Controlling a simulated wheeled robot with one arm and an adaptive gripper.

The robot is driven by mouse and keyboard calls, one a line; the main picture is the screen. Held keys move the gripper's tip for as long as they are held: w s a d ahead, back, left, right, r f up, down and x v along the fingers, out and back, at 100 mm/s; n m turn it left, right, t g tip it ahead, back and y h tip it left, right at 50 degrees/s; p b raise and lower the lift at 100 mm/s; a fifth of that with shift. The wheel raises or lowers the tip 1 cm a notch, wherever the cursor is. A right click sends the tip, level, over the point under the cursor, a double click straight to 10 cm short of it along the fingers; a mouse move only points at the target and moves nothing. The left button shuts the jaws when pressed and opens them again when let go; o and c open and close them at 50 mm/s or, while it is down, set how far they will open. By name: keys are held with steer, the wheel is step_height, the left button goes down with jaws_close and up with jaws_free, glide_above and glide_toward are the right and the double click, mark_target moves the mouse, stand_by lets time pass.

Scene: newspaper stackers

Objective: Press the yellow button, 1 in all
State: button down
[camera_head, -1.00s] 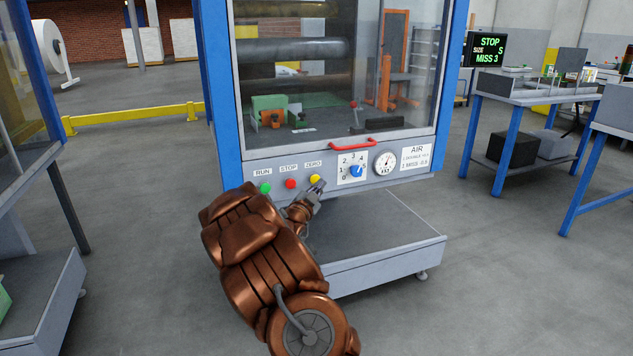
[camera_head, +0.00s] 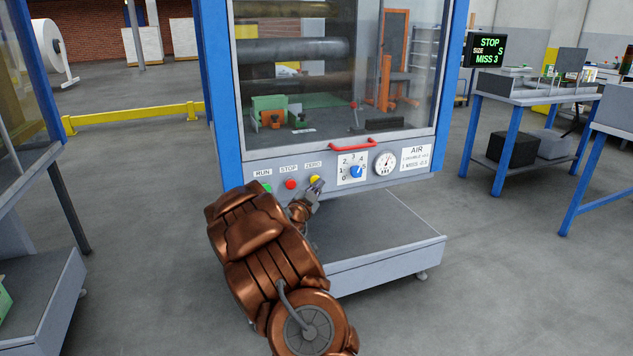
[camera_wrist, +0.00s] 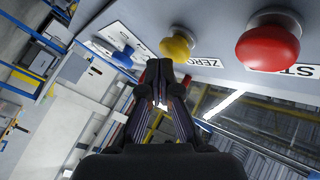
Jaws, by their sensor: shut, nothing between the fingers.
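The yellow button (camera_head: 314,180) sits under the ZERO label on the machine's front panel, right of the red STOP button (camera_head: 290,184). My gripper (camera_head: 317,187) is close in front of the yellow button and partly overlaps it in the head view. In the wrist view the yellow button (camera_wrist: 177,45) shows just beyond and slightly right of my shut, empty fingertips (camera_wrist: 160,66). A small gap seems to lie between them; contact cannot be told for sure. The red button (camera_wrist: 267,47) is further right in that view.
The green RUN button (camera_head: 265,187) is partly hidden behind my arm. A blue dial (camera_head: 356,171), an air gauge (camera_head: 385,162) and a red handle (camera_head: 352,144) are right of the buttons. A grey platform (camera_head: 375,244) juts out below the panel. A screen (camera_head: 486,50) reads STOP, MISS 3.

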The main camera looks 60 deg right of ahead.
steer(key=shift+w+d, duration=0.25)
steer(key=shift+w, duration=0.15)
stand_by(0.8)
steer(key=shift+s+a, duration=0.1)
steer(key=shift+s, duration=0.05)
stand_by(0.3)
steer(key=shift+s+a+b, duration=0.3)
steer(key=shift+s+a, duration=0.1)
steer(key=shift+s, duration=0.2)
steer(key=shift+s, duration=0.15)
steer(key=s+a+b, duration=0.1)
steer(key=s, duration=0.1)
steer(key=s+a+b, duration=0.1)
steer(key=s, duration=0.1)
steer(key=shift+a, duration=0.35)
stand_by(0.8)
